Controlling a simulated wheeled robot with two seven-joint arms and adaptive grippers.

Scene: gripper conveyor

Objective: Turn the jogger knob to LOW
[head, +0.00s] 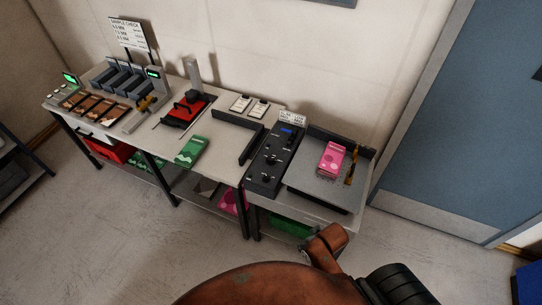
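The jogger stands at the right end of the bench. Its dark control panel (258,182) has a small blue display (287,132) near the top and round knobs below. One knob (268,160) sits mid-panel and another (265,179) is lower. The labels are too small to read, so I cannot tell which knob is marked LOW or where either points. Beside the panel is the jogger's grey tray (318,190) with a pink packet (332,159) lying in it. Neither of my grippers shows; only orange and black parts of my own body are at the bottom.
A dark L-shaped guide (250,146) and a green packet (191,151) lie left of the panel. Further left are a red-based device (184,110), a caliper-like tool (141,113) and sample trays (101,107). A blue door (455,130) is at right. The floor in front is clear.

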